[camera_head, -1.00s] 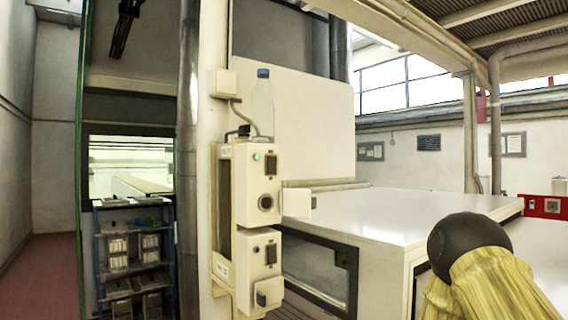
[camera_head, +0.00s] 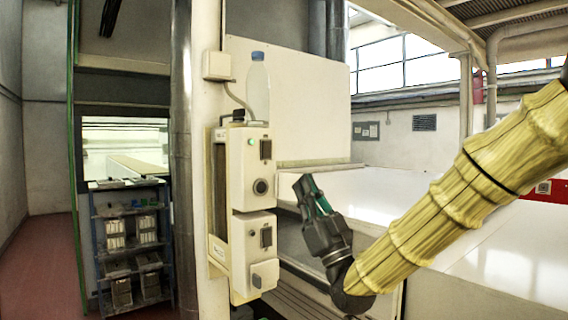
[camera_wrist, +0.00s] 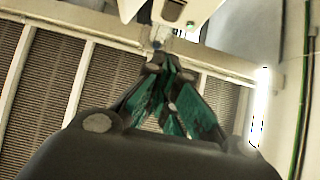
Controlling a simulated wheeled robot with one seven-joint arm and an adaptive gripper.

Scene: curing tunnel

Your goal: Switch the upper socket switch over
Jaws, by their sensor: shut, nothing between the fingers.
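The upper socket box (camera_head: 240,170) is a cream housing on the post, with a dark upper socket switch (camera_head: 265,149) near its top right and a round socket (camera_head: 260,187) below it. The lower box (camera_head: 246,258) has a similar dark switch (camera_head: 266,237) and a grey socket (camera_head: 265,274). My gripper (camera_head: 304,188) is shut and empty, to the right of the boxes and lower than the upper switch, its green fingers pointing up. It also shows in the wrist view (camera_wrist: 167,72), below part of a pale housing (camera_wrist: 176,12). Which way the upper switch is set cannot be told.
A pale panel (camera_head: 305,110) is behind. A white machine top (camera_head: 490,240) fills the right. A blue rack (camera_head: 130,250) stands at left.

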